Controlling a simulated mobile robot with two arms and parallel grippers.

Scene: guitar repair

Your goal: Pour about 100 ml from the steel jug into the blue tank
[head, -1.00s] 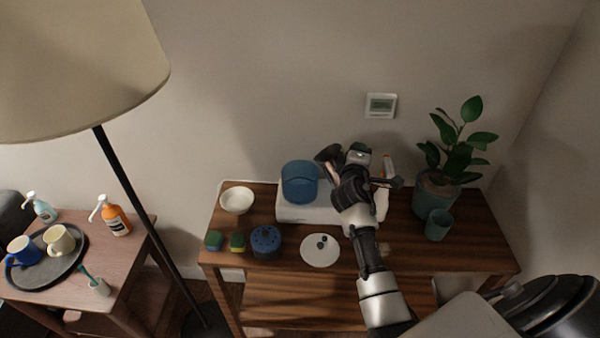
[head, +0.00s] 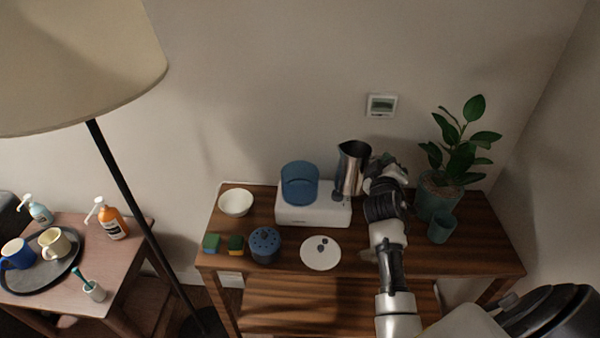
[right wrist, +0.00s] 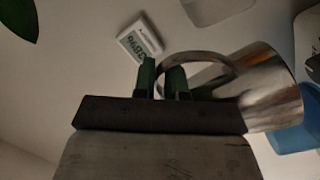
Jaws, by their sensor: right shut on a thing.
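The steel jug (head: 351,166) is almost upright, just right of the blue tank (head: 299,184), with its open mouth facing up. My right gripper (head: 374,178) is on the jug's right side. In the right wrist view its green fingers (right wrist: 162,78) are shut on the handle of the jug (right wrist: 268,85). The blue tank sits on a white base (head: 313,213) and also shows at the right edge of the wrist view (right wrist: 296,138). I cannot see the liquid level in either. I cannot tell whether the jug's bottom touches anything. My left gripper is not in view.
On the wooden table (head: 450,262) are a white bowl (head: 236,203), two sponges (head: 236,243), a round dark-blue part (head: 265,243) and a white disc (head: 320,254). A potted plant (head: 437,196) and green cup (head: 441,227) stand right. A lamp pole (head: 130,190) stands left.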

